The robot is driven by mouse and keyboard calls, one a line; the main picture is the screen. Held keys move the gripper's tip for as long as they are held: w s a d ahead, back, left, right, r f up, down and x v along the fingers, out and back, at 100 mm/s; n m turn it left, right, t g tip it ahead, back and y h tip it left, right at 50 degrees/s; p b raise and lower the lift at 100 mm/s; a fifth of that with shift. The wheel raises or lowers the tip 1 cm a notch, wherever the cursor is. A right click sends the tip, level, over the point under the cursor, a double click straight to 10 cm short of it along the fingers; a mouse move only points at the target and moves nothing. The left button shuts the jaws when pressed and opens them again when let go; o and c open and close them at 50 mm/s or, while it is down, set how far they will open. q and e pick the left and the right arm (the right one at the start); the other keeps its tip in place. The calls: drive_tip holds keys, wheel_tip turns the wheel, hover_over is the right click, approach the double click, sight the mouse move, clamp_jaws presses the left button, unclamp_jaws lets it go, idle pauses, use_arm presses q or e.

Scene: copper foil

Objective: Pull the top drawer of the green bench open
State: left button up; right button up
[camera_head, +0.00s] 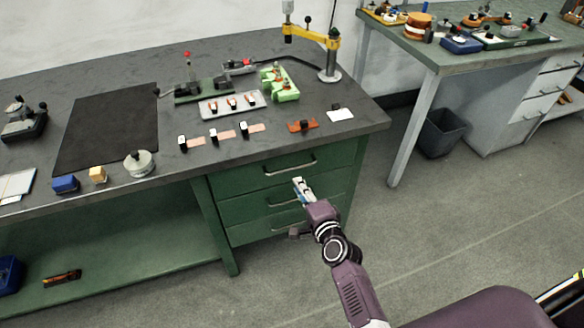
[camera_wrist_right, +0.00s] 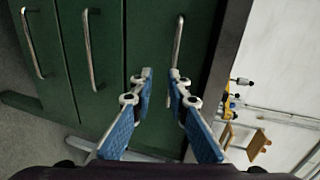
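The green bench (camera_head: 219,212) has three drawers stacked under its dark top, and all look shut. The top drawer (camera_head: 245,181) has a silver bar handle (camera_head: 290,168). In the right wrist view the drawers appear turned sideways, with the top drawer's handle (camera_wrist_right: 178,45) nearest the benchtop edge. My right gripper (camera_head: 302,186) is in front of the drawers, just below that handle in the head view. In the wrist view its blue-padded fingers (camera_wrist_right: 159,75) are apart with nothing between them. The handle's lower end is beyond the right fingertip; contact cannot be told. My left gripper is not in view.
The benchtop (camera_head: 347,133) holds clamps, small blocks, a black mat (camera_head: 110,125) and a yellow-armed stand (camera_head: 330,60). A second bench (camera_head: 450,50) and a dark bin (camera_head: 442,133) stand to the right. The floor in front of the drawers is clear.

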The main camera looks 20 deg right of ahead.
sight(293, 168)
drive_tip(key=shift+m, duration=0.3)
drive_tip(key=shift+w+d+r+b, duration=0.1)
drive_tip(key=shift+w+b, duration=0.15)
drive_tip(key=shift+w, duration=1.75)
drive_tip(key=shift+w+d+r+b, duration=0.1)
drive_tip(key=shift+w+b, duration=0.1)
drive_tip(key=shift+w, duration=1.8)
clamp_jaws()
